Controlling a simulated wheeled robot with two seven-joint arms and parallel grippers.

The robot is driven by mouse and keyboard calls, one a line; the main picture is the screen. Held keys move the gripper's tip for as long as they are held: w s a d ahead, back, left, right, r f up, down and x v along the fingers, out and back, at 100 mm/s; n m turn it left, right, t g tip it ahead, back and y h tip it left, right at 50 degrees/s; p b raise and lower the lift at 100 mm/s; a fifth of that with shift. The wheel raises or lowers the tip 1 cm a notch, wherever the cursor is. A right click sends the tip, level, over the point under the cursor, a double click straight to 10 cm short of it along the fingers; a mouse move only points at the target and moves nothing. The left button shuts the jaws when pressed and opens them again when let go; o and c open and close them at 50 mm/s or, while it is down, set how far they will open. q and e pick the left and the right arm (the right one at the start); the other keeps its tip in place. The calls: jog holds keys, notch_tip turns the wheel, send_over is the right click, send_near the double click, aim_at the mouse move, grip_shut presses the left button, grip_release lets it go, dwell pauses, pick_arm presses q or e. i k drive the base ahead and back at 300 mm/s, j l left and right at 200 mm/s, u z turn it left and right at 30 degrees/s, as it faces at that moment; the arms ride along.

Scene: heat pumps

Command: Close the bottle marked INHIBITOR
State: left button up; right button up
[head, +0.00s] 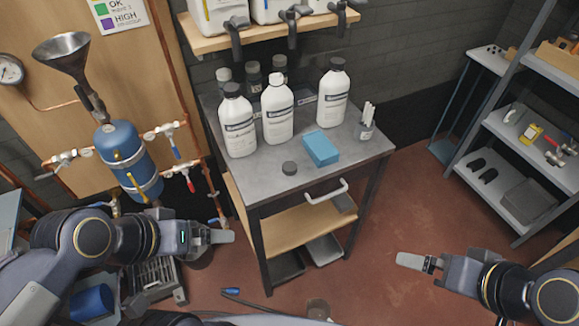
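Three large white bottles stand upright on a grey metal table (262,186). The left bottle (238,128) and the right bottle (333,98) have dark caps. The middle bottle (277,116) shows a bare white neck with no dark cap. The label print is too small to read, so I cannot tell which is INHIBITOR. A loose dark cap (289,168) lies on the table in front of the middle bottle. My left gripper (222,237) is in front of the table's left side, lower than its top. My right gripper (408,261) is right of the table, away from the bottles. Neither holds anything visible; their finger gaps are hidden.
A blue box (321,149) and a small holder with white sticks (366,124) stand right of the cap. Smaller dark-capped bottles (253,78) stand behind. A wooden shelf with taps (262,34) overhangs the back. A blue tank with pipes (128,158) is left; shelving (520,140) is right.

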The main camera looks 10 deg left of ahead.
aim_at(277, 100)
jog(key=k+l+u, duration=0.1)
jog(key=k+l, duration=0.2)
jog(key=l, duration=0.15)
jog(key=l+u, duration=0.1)
jog(key=l, duration=0.4)
jog(key=k+l+u, duration=0.15)
jog(key=l, duration=0.3)
jog(key=k+l+u, duration=0.1)
jog(key=l, duration=0.4)
jog(key=i+l+u, duration=0.25)
jog(key=i+l, duration=0.25)
jog(key=l, duration=0.2)
jog(key=i+l+u, duration=0.15)
jog(key=l, duration=0.2)
jog(key=i+l, duration=0.1)
jog(key=i, duration=0.45)
jog(key=u, duration=0.05)
